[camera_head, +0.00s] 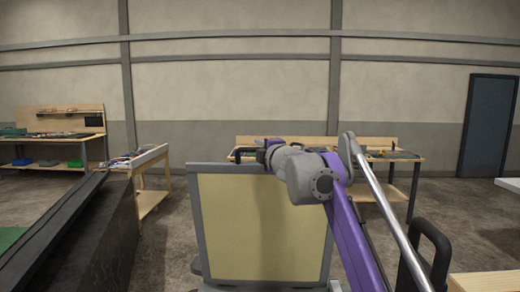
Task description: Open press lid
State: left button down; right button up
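The press lid (262,225), a beige panel in a grey frame, stands raised and close to upright in the middle of the view. My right arm comes in from the lower right, purple and grey. The press body below the lid is mostly out of view. My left gripper is not in view.
A dark sloped surface (60,235) rises along the left side. A wooden cart (150,160) with items stands behind it. Workbenches stand at the back left (58,130) and behind the lid (385,157). A grey metal bar (390,215) slants beside my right arm. Open floor shows at right.

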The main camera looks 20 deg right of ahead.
grip_shut()
dwell(1.1)
